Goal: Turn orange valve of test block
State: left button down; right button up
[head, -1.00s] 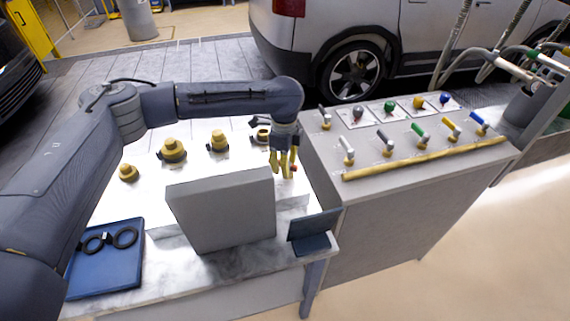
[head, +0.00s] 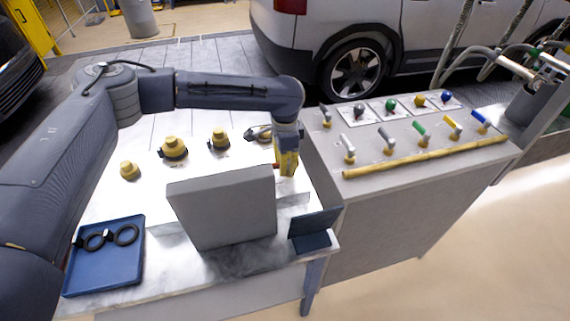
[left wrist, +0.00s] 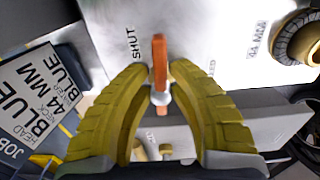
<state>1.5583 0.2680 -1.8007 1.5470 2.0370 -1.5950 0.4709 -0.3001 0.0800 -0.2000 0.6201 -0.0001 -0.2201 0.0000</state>
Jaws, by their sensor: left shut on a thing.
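In the left wrist view the orange valve handle (left wrist: 159,58) stands between the yellow fingers of my left gripper (left wrist: 161,72), on a pale pivot. The white face of the test block (left wrist: 115,25) carries the word SHUT left of the handle; a label on the right is partly hidden. The fingertips close on the handle from both sides. In the head view my left gripper (head: 287,172) points down at the right end of the table, and only a small orange-red bit of the handle shows beside it. My right gripper is not in view.
A grey upright panel (head: 222,210) stands in front. Several yellow-capped fittings, including one (head: 173,148), line the table's back. A blue tray (head: 105,270) holds black rings. A grey cabinet (head: 400,200) with coloured levers stands close on the right. A job card (left wrist: 35,95) shows in the wrist view.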

pick_arm(q)
jog(key=shift+a+f, duration=0.1)
dwell(0.6)
jog(key=c, duration=1.4)
grip_release()
jog(key=shift+o, duration=0.2)
notch_tip(320, 180, up, 12)
